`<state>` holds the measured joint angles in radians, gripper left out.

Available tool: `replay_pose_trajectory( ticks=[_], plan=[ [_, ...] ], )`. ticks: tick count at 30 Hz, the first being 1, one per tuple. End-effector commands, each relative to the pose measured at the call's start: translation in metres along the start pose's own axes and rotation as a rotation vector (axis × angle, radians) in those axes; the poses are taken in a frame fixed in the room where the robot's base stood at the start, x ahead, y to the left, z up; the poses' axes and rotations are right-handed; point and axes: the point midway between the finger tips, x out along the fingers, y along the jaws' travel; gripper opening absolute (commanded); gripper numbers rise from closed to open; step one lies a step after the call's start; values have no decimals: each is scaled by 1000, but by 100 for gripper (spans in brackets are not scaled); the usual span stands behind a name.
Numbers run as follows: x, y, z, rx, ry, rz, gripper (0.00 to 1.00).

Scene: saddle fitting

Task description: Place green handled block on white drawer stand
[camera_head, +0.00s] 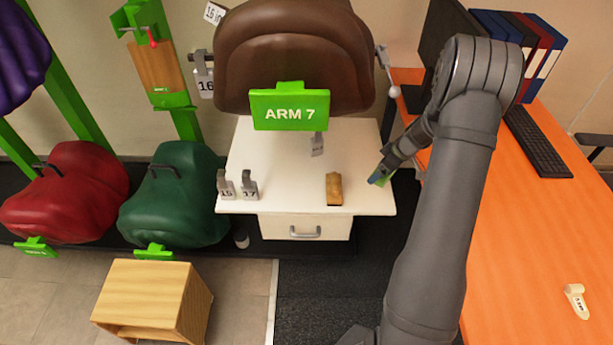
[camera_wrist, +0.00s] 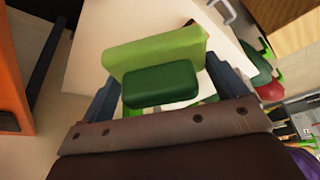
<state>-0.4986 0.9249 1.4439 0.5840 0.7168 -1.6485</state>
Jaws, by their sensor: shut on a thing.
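My gripper (camera_head: 383,172) is shut on the green handled block, off the right edge of the white drawer stand. The block shows in the wrist view as a light green slab (camera_wrist: 150,50) with a dark green handle (camera_wrist: 160,86) between the jaws. In the head view only a small green part of the block (camera_head: 380,181) shows. The white drawer stand (camera_head: 285,178) has a drawer with a grey handle below its top. Its pale top also shows behind the block in the wrist view (camera_wrist: 110,22).
A brown saddle (camera_head: 295,60) with a green "ARM 7" sign rises behind. An orange desk (camera_head: 540,220) is at right. The stand's middle is bare.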

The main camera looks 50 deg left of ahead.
Motion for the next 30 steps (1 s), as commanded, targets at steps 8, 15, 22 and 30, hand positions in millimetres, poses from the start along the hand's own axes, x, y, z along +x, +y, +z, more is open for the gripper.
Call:
replay_pose_trajectory(
  ticks=[8, 15, 22, 30],
  plan=[
    [75, -48, -65, -480, -1, -200, 66],
    [100, -65, -85, -599, -1, -250, 66],
    [147, -79, -117, -602, -2, -250, 66],
    [191, -92, -149, -597, -2, -248, 66]
  ],
)
